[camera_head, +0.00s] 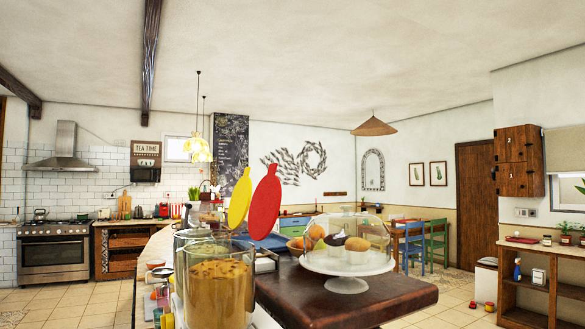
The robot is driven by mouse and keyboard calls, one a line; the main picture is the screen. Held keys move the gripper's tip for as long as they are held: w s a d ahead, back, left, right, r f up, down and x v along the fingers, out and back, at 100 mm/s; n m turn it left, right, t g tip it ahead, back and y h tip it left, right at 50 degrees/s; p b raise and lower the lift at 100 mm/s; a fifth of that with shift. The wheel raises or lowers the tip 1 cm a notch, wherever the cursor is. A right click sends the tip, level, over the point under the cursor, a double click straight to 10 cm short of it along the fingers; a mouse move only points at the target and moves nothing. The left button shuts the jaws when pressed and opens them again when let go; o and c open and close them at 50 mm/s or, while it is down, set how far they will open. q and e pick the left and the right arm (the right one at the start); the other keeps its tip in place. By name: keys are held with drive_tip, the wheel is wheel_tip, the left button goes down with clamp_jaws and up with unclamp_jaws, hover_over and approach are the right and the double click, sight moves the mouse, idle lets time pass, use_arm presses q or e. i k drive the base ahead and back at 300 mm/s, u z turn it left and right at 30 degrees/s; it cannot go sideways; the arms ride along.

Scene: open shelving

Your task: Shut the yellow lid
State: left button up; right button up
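The yellow lid (239,201) is a flat round disc with a small knob at its top. It stands nearly upright, tilted, above the glass jars near the bottom centre, so it is open. A red lid (264,204) of the same shape stands open just to its right and overlaps its edge. Below them is a clear glass jar (219,288) with tan contents. Another glass jar (194,236) shows behind it. I cannot tell which lid belongs to which jar. The hinges are not clear. Neither of my grippers is in view.
A glass-domed cake stand (347,284) with pastries stands close to the right of the jars on a dark wooden counter (395,300). Small items crowd the counter left of the jars. The air above the lids is clear; a yellow pendant lamp (197,149) hangs farther back.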

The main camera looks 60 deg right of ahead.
sight(241, 196)
drive_tip(key=k, duration=0.25)
drive_tip(key=z, duration=1.15)
